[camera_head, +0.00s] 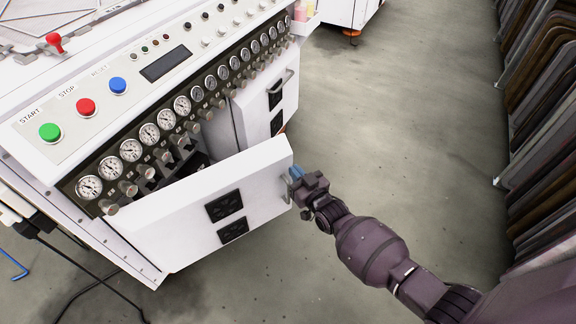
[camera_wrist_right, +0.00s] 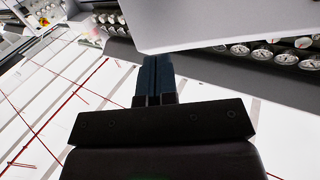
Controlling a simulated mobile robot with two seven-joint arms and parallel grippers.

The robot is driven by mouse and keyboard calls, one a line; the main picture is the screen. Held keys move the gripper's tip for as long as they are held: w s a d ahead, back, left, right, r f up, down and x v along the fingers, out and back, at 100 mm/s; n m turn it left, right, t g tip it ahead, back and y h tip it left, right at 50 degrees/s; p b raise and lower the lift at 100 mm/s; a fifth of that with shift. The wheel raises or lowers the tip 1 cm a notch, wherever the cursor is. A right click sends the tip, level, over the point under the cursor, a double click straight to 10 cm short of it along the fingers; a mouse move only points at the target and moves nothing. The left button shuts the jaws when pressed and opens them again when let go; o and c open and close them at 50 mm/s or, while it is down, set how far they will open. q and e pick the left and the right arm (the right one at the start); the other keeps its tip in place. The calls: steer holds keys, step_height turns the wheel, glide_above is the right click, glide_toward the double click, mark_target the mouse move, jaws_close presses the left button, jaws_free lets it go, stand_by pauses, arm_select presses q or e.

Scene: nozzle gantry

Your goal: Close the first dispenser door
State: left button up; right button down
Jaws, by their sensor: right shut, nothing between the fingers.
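The near dispenser door (camera_head: 185,215) is a white panel with two black vents. It stands swung open from the cabinet below the gauge row, with a dark gap behind its top edge. Its handle (camera_head: 287,192) is at the right end. My right gripper (camera_head: 294,174) is at that free end, beside the handle, with its blue fingers shut and empty; whether they touch the door cannot be told. In the right wrist view the shut fingers (camera_wrist_right: 154,78) point towards a pale panel (camera_wrist_right: 200,22), probably the door. My left gripper is not in view.
A second white door (camera_head: 265,105) with black vents stands farther along the cabinet. Above are pressure gauges (camera_head: 149,134) with knobs, and green, red and blue buttons. Dark leaning panels (camera_head: 540,120) line the right side. The grey floor between (camera_head: 420,120) is clear.

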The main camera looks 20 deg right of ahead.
mark_target(285, 159)
steer(key=w, duration=0.1)
steer(key=w+b, duration=0.1)
steer(key=shift+w+a+f, duration=0.2)
steer(key=shift+w, duration=0.15)
steer(key=shift+w+r, duration=0.1)
steer(key=shift+w, duration=0.2)
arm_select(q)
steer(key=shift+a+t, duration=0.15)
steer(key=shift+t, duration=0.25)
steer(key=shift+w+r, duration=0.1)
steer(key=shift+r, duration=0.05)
arm_select(e)
steer(key=shift+w, duration=0.15)
